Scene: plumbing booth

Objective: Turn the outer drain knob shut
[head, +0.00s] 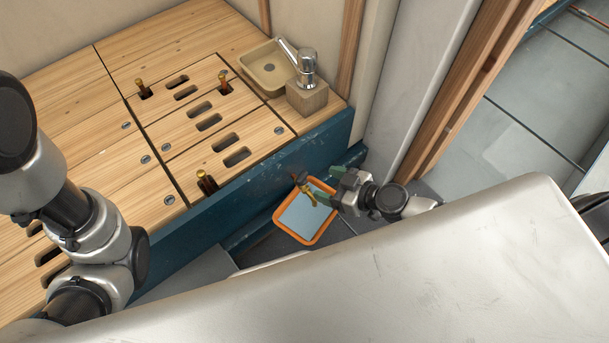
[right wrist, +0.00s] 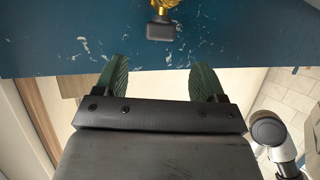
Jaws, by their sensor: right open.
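A brass drain valve (head: 308,194) with a dark handle shows in the head view, by the blue front panel and over the orange-rimmed tray. In the right wrist view the dark knob (right wrist: 161,31) sits on a brass stem at the top, against the blue panel. My right gripper (head: 320,181) is close to the valve, with its green fingers spread. In the right wrist view the fingers (right wrist: 160,76) are apart with nothing between them, and the knob is beyond their tips, roughly centred. My left arm shows at the left, but its gripper is out of view.
The orange-rimmed tray (head: 280,221) lies on the floor below the valve. The slotted wooden deck (head: 100,90) carries several brass fittings, a beige basin (head: 256,77) and a chrome tap (head: 306,66). The blue panel (head: 180,235) edges the deck. A pale wall post stands behind my right gripper.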

